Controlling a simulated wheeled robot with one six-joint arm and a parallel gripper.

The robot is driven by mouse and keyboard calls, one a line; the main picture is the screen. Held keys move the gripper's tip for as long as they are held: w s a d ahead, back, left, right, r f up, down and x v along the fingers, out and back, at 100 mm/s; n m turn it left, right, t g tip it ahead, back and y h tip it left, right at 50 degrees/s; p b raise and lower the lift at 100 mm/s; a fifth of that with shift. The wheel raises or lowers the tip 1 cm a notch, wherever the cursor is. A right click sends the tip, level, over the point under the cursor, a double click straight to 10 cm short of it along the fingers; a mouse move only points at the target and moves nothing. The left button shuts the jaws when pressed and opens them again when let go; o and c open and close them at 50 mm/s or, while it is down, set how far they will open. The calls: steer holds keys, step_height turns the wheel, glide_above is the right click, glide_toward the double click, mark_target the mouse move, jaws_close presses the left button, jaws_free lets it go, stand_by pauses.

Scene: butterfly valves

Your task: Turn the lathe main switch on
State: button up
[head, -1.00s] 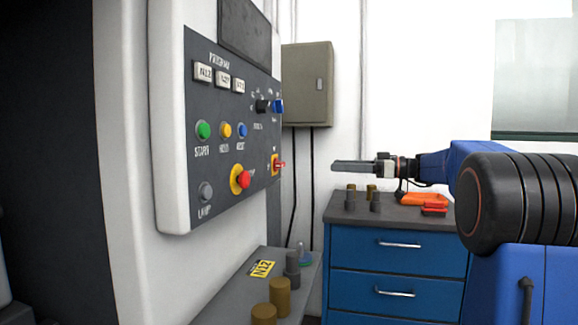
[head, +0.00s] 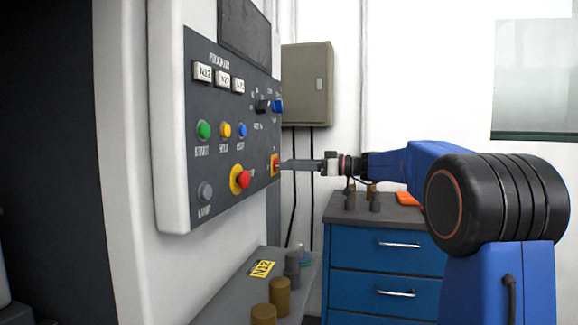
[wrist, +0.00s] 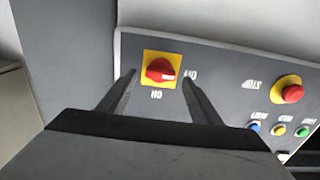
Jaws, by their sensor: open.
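The main switch is a red rotary knob on a yellow square plate (head: 275,165), at the right edge of the dark control panel. In the wrist view the red knob (wrist: 160,70) has a white mark pointing right, toward a blurred label; another label sits below the plate. My gripper (head: 283,165) reaches in from the right with its fingertips close to the switch. In the wrist view its two open fingers (wrist: 158,78) lie on either side of the knob. I cannot tell whether they surround or touch it. In the head view the fingertips partly cover the knob.
A red stop button on yellow (head: 241,180) and several coloured buttons are on the panel (head: 215,140). A grey ledge with brown cylinders (head: 279,291) juts out below. A blue drawer cabinet (head: 385,262) and a wall box (head: 307,84) stand behind.

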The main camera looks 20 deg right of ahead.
steer(key=shift+x, duration=0.8)
steer(key=shift+c, duration=0.2)
steer(key=c, duration=1)
steer(key=shift+m, duration=0.4)
steer(key=m, duration=1.6)
steer(key=shift+w+d+f+m, duration=0.15)
steer(key=shift+w+f+m, duration=0.05)
steer(key=shift+m, duration=0.5)
